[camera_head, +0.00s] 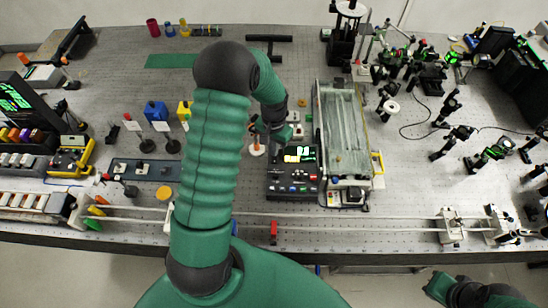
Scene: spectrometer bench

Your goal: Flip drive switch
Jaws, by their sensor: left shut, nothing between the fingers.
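A black control box (293,181) with a small lit display and several coloured buttons stands at the middle of the bench's front half. Which of its small controls is the drive switch is too small to tell. My left gripper (275,149) is at the box's back left edge, shut and empty, with its fingers pointing down toward the box. Whether it touches the box I cannot tell.
A long clear-topped unit (343,130) stands close on the box's right. Optical mounts (455,140) crowd the bench's right side. A blue-topped holder (156,112) and a yellow device (70,156) stand left. Rails (350,229) run along the front edge.

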